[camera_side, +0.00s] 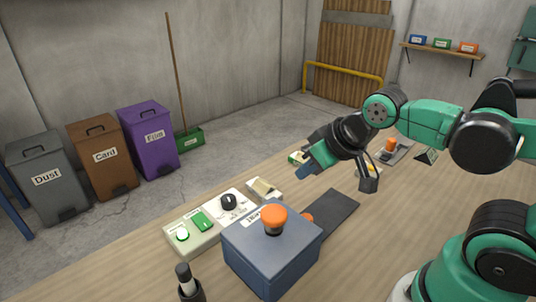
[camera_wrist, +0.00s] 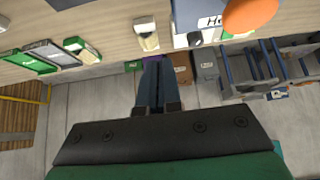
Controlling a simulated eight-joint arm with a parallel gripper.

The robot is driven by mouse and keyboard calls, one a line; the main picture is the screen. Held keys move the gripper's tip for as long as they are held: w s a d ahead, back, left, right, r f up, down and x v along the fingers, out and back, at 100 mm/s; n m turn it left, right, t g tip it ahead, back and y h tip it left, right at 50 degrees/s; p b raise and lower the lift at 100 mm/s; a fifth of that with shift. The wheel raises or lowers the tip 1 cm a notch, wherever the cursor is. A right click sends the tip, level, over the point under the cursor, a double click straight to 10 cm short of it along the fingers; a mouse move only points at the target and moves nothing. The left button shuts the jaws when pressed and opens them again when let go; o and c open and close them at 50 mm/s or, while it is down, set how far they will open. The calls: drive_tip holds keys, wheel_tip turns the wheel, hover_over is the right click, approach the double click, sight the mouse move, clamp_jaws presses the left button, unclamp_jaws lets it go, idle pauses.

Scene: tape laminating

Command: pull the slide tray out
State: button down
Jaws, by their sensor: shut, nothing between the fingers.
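A blue-grey box (camera_side: 272,252) with an orange knob (camera_side: 274,218) on top stands on the wooden table. A dark flat strip (camera_side: 335,212) lies on the table beside and behind it; I cannot tell whether this is the slide tray. My gripper (camera_side: 303,172) is in the air above the table, beyond the box and apart from it, pointing down and left. In the wrist view its two blue fingers (camera_wrist: 160,88) are together with nothing held. There the box's orange knob (camera_wrist: 250,14) is at the top right edge.
A grey plate (camera_side: 400,154) with an orange knob lies at the far right. Bins (camera_side: 148,142) stand on the floor beyond the table.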

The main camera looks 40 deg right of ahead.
sight(307, 216)
drive_tip(key=c, duration=0.8)
unclamp_jaws()
drive_tip(key=shift+r, duration=0.25)
drive_tip(key=shift+c, duration=0.2)
drive_tip(key=shift+o, duration=0.2)
drive_tip(key=shift+m+g, duration=0.3)
drive_tip(key=shift+m, duration=0.1)
wheel_tip(307, 216, up, 5)
drive_tip(key=shift+f, duration=0.15)
drive_tip(key=f+m+g, duration=0.2)
drive_tip(key=f+m, duration=0.1)
drive_tip(key=f, duration=0.2)
drive_tip(key=f+m+g, duration=0.2)
drive_tip(key=f+m, duration=0.2)
drive_tip(key=f, duration=0.2)
drive_tip(key=d+f+m+g, duration=0.1)
drive_tip(key=f+m+g, duration=0.1)
drive_tip(key=f, duration=0.4)
drive_tip(key=shift+s+f+m+g, duration=0.1)
drive_tip(key=shift+f+m+g, duration=0.15)
drive_tip(key=shift+m, duration=0.45)
clamp_jaws()
